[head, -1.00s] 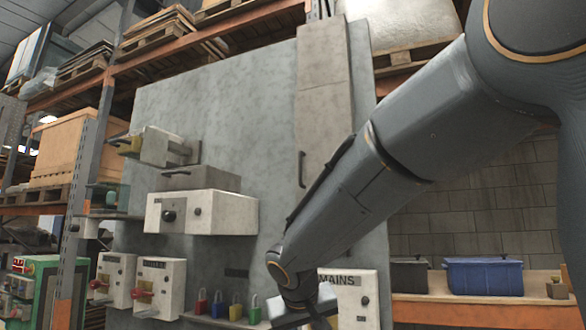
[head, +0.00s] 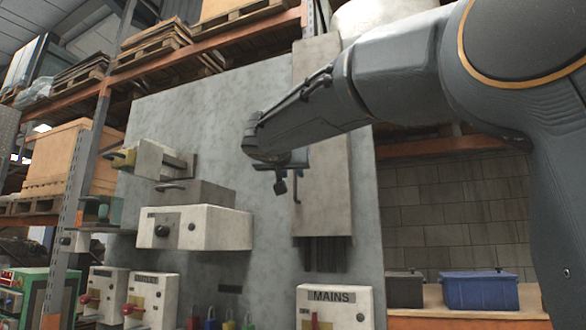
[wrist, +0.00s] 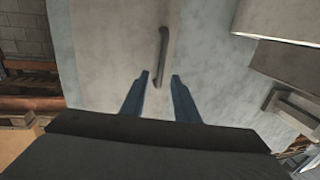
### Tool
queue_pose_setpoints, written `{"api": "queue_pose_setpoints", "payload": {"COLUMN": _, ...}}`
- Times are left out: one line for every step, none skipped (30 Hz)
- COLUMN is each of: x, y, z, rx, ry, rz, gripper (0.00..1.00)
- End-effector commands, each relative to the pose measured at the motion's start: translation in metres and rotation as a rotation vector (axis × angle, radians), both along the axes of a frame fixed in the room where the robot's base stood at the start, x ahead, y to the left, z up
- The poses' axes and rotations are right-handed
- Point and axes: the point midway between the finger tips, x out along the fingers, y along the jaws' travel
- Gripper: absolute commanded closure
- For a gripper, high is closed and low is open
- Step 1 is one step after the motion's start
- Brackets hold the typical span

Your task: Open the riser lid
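The riser lid (head: 335,190) is a tall, narrow grey panel on the upright grey board, and my arm hides part of it. Its dark bar handle (head: 297,190) runs vertically near the left edge, partly behind my gripper (head: 281,180). In the wrist view the lid (wrist: 110,50) fills the left and middle, with the handle (wrist: 163,45) standing out from it. My gripper's two blue fingers (wrist: 160,76) are spread, with nothing held. The handle's near end appears between the fingertips in the picture; I cannot tell the depth gap or any contact.
White boxes, including a wide one (head: 195,227) and the MAINS box (head: 333,308), stick out from the board (head: 240,110). Coloured padlocks stand low at centre. Dark cables (head: 325,252) show below the lid. A blue bin (head: 480,290) stands at right.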

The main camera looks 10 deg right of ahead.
Motion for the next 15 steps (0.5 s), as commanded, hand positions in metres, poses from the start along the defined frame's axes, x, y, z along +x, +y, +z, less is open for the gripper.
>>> {"api": "queue_pose_setpoints", "payload": {"x": 0.006, "y": -0.003, "z": 0.002, "rx": -0.001, "ry": 0.002, "rz": -0.002, "gripper": 0.72}}
{"api": "queue_pose_setpoints", "payload": {"x": 0.009, "y": -0.004, "z": 0.002, "rx": -0.001, "ry": 0.002, "rz": -0.002, "gripper": 0.72}}
{"api": "queue_pose_setpoints", "payload": {"x": 0.012, "y": -0.006, "z": 0.001, "rx": -0.002, "ry": 0.002, "rz": -0.002, "gripper": 0.72}}
{"api": "queue_pose_setpoints", "payload": {"x": 0.015, "y": -0.007, "z": 0.001, "rx": -0.002, "ry": 0.002, "rz": -0.002, "gripper": 0.72}}
{"api": "queue_pose_setpoints", "payload": {"x": 0.016, "y": -0.008, "z": 0.001, "rx": -0.002, "ry": 0.001, "rz": -0.001, "gripper": 0.72}}
{"api": "queue_pose_setpoints", "payload": {"x": 0.018, "y": -0.009, "z": 0.001, "rx": -0.002, "ry": 0.001, "rz": -0.001, "gripper": 0.72}}
{"api": "queue_pose_setpoints", "payload": {"x": 0.020, "y": -0.009, "z": 0.001, "rx": -0.001, "ry": 0.000, "rz": -0.001, "gripper": 0.72}}
{"api": "queue_pose_setpoints", "payload": {"x": 0.021, "y": -0.010, "z": 0.000, "rx": 0.000, "ry": 0.001, "rz": 0.000, "gripper": 0.72}}
{"api": "queue_pose_setpoints", "payload": {"x": 0.021, "y": -0.010, "z": 0.000, "rx": 0.000, "ry": 0.001, "rz": 0.000, "gripper": 0.72}}
{"api": "queue_pose_setpoints", "payload": {"x": 0.022, "y": -0.010, "z": 0.000, "rx": 0.000, "ry": 0.001, "rz": 0.000, "gripper": 0.72}}
{"api": "queue_pose_setpoints", "payload": {"x": 0.022, "y": -0.010, "z": 0.000, "rx": 0.000, "ry": 0.001, "rz": 0.000, "gripper": 0.72}}
{"api": "queue_pose_setpoints", "payload": {"x": 0.022, "y": -0.010, "z": -0.001, "rx": 0.000, "ry": 0.001, "rz": 0.000, "gripper": 0.72}}
{"api": "queue_pose_setpoints", "payload": {"x": 0.022, "y": -0.010, "z": -0.001, "rx": 0.000, "ry": 0.001, "rz": 0.000, "gripper": 0.72}}
{"api": "queue_pose_setpoints", "payload": {"x": 0.022, "y": -0.010, "z": -0.001, "rx": 0.000, "ry": 0.001, "rz": 0.000, "gripper": 0.72}}
{"api": "queue_pose_setpoints", "payload": {"x": 0.022, "y": -0.010, "z": -0.001, "rx": 0.000, "ry": 0.001, "rz": 0.000, "gripper": 0.72}}
